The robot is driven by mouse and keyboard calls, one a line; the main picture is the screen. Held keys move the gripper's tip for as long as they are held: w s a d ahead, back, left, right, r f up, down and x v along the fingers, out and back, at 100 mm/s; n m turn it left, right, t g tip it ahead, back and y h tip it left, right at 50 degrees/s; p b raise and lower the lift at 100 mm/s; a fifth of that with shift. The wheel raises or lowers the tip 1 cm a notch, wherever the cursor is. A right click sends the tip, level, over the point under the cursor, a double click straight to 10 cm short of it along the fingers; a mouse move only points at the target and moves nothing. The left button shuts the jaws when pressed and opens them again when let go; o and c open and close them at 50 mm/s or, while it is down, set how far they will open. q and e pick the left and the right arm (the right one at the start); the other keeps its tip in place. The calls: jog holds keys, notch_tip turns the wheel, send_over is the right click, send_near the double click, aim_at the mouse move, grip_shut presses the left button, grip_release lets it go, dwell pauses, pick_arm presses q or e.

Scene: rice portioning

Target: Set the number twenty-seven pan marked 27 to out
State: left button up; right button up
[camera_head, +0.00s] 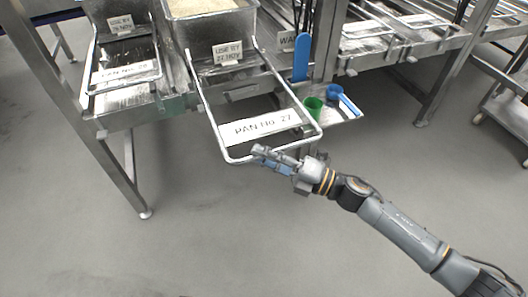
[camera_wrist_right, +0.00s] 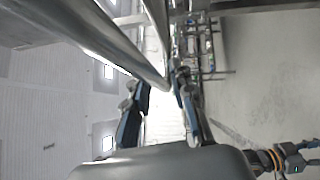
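Pan number 27 has a wire handle frame (camera_head: 210,122) with a white label reading "PAN No. 27" (camera_head: 260,127). The frame reaches forward past the rack's front edge, farther than the neighbouring pan's frame. My right gripper (camera_head: 259,157) is at the front bar of this frame, near its middle. In the right wrist view a metal bar (camera_wrist_right: 120,45) runs up to between the fingertips of my right gripper (camera_wrist_right: 163,85). The fingers stand apart on either side of it; whether they clamp it I cannot tell.
The neighbouring pan (camera_head: 125,72) is to the left. A small shelf (camera_head: 345,116) at right holds a green cup (camera_head: 313,106) and a blue scoop (camera_head: 335,92). Open floor (camera_head: 200,230) lies in front.

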jog(key=shift+o, duration=0.3)
jog(key=shift+d+r, duration=0.1)
jog(key=v, duration=1.2)
